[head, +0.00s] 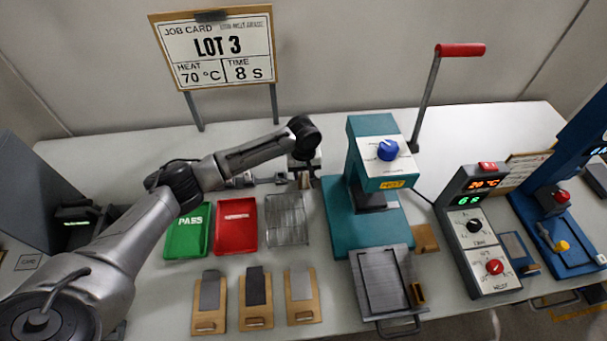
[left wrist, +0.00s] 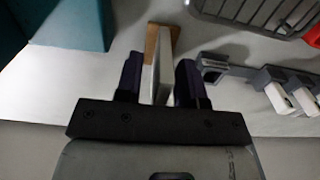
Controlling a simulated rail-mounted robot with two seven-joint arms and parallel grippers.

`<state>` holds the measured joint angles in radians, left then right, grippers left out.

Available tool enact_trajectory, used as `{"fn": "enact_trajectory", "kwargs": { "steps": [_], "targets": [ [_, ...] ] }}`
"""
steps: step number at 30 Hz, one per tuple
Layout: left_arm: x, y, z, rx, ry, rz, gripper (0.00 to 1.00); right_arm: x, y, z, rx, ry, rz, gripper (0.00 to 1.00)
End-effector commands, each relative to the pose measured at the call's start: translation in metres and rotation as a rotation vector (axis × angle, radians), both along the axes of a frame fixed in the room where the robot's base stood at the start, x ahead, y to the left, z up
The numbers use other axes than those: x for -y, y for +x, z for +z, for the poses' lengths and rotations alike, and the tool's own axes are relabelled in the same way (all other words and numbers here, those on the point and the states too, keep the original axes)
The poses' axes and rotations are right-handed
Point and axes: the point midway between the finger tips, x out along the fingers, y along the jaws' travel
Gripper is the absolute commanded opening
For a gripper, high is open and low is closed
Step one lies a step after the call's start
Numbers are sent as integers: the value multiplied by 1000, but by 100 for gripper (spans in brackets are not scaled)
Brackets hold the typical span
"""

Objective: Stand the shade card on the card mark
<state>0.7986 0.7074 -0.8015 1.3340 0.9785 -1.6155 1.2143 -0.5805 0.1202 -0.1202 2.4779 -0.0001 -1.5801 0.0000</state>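The shade card, as far as I can tell, is the pale upright piece with a tan edge (left wrist: 160,62) between the fingers in the left wrist view. My left gripper (left wrist: 159,80) has a dark finger close against each side of it and appears shut on it. In the head view my left gripper (head: 303,166) is at the back of the table, behind the wire tray, and a small tan part (head: 304,181) of the piece shows below it. The arm and fingers hide most of it. My right gripper is not in view.
A grey rack (head: 250,181) stands left of the gripper. Green (head: 187,233), red (head: 236,226) and wire (head: 287,220) trays lie in front. The teal press (head: 368,220) stands close on the right. The job card board (head: 216,50) is behind.

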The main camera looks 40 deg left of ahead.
Motion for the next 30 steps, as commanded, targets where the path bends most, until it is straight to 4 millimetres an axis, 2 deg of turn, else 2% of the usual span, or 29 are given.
{"fn": "enact_trajectory", "kwargs": {
  "steps": [1,9,18,30],
  "targets": [
    [0,1,13,4,-1,-1,36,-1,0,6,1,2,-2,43],
    [0,1,64,4,-1,1,36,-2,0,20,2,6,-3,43],
    [0,1,101,2,-1,0,36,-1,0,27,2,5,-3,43],
    [0,0,109,1,-1,1,74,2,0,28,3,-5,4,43]
  ]
}}
